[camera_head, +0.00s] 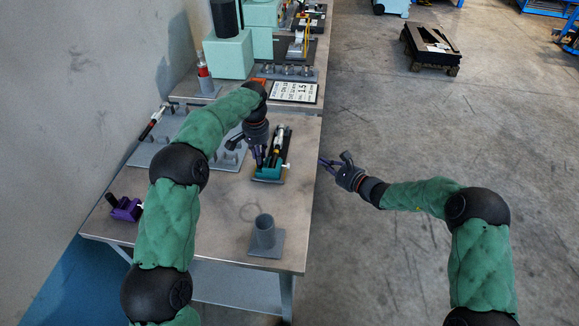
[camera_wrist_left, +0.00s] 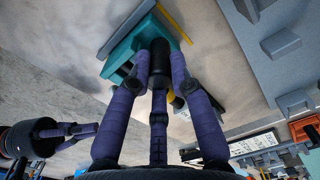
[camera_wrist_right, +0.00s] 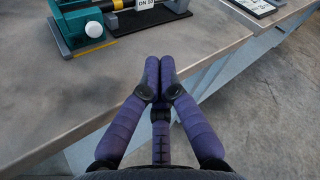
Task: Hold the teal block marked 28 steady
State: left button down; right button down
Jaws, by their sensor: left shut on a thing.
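The teal block (camera_head: 268,173) sits on a small grey plate on the near table; I cannot read its number. It also shows in the left wrist view (camera_wrist_left: 124,50) and, with a white knob, at the top left of the right wrist view (camera_wrist_right: 75,22). My left gripper (camera_head: 258,158) is at the block, with its purple fingers shut around the block's black upright handle (camera_wrist_left: 160,62). The fingers hide part of the handle.
A grey cup-like holder (camera_head: 264,233) stands in front of the block. A purple block (camera_head: 125,209) lies at the table's left edge.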

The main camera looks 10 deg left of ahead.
aim_at(288, 166)
jog(key=s+f+m+h, duration=0.2)
jog(key=m, duration=0.1)
jog(key=shift+s+d+m, duration=0.25)
jog(key=shift+d+m, duration=0.05)
jog(key=shift+d, duration=0.1)
jog(key=shift+a, duration=0.1)
jog(key=shift+w+a, duration=0.15)
jog(key=shift+a, duration=2)
jog(key=shift+w+a, duration=0.15)
jog(key=shift+a, duration=2)
jog(key=shift+a+r, duration=0.1)
jog(key=shift+a, duration=0.3)
jog(key=shift+a, duration=0.65)
jog(key=shift+d, duration=1.05)
